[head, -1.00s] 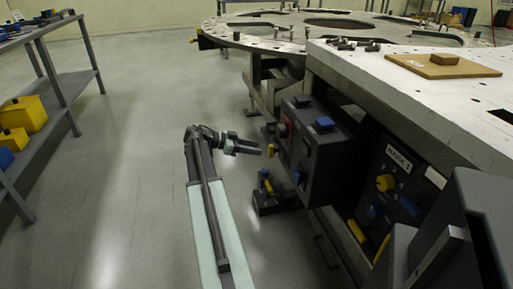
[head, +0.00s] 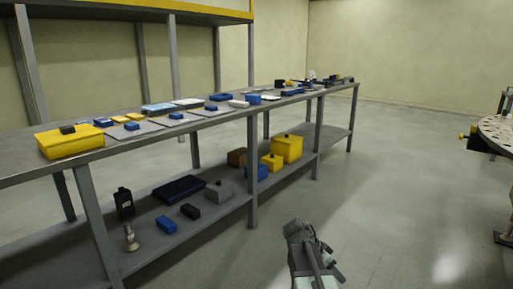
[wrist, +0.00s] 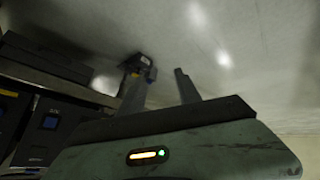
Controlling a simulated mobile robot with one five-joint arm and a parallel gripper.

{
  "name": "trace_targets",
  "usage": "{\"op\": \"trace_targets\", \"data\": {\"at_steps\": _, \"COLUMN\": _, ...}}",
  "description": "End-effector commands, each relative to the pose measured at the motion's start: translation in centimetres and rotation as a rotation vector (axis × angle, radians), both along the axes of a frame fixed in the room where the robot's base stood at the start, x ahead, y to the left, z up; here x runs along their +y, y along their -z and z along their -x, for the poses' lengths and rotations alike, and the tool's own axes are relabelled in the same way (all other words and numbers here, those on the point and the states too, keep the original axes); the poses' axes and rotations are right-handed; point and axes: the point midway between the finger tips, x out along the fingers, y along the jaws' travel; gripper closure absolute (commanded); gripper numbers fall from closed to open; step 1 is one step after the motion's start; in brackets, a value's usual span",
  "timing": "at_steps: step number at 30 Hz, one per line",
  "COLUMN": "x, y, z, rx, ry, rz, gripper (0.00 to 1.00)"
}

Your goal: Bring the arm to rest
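My arm (head: 307,258) shows at the bottom centre of the head view, over the bare floor to the right of the long shelf bench. It looks short and folded in this view, and its fingers are hard to make out there. In the wrist view my gripper (wrist: 160,86) has its two fingers apart, with bare floor showing between them. Nothing is seen held. A small dark object with a yellow mark (wrist: 138,65) shows by the left finger, seemingly beyond it.
The grey bench (head: 250,170) on the left carries boxes and trays on two levels, including a yellow case (head: 70,143). The turret plate's edge (head: 496,130) is at the far right. Dark panelled equipment (wrist: 45,125) fills the wrist view's left. The floor between is clear.

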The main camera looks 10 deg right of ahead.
Motion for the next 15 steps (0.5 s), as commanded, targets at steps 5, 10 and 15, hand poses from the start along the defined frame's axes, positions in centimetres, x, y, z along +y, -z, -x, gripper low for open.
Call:
{"op": "trace_targets", "data": {"at_steps": 5, "x": 13.7, "y": 2.4, "z": 1.4, "rx": 0.149, "ry": -0.452, "rz": -0.305, "gripper": 0.60}}
{"op": "trace_targets", "data": {"at_steps": 10, "x": 21.0, "y": 4.0, "z": 3.9, "rx": 0.249, "ry": -0.879, "rz": -0.555, "gripper": 0.60}}
{"op": "trace_targets", "data": {"at_steps": 15, "x": 24.3, "y": 4.2, "z": 4.2, "rx": 0.308, "ry": -1.250, "rz": -0.658, "gripper": 0.60}}
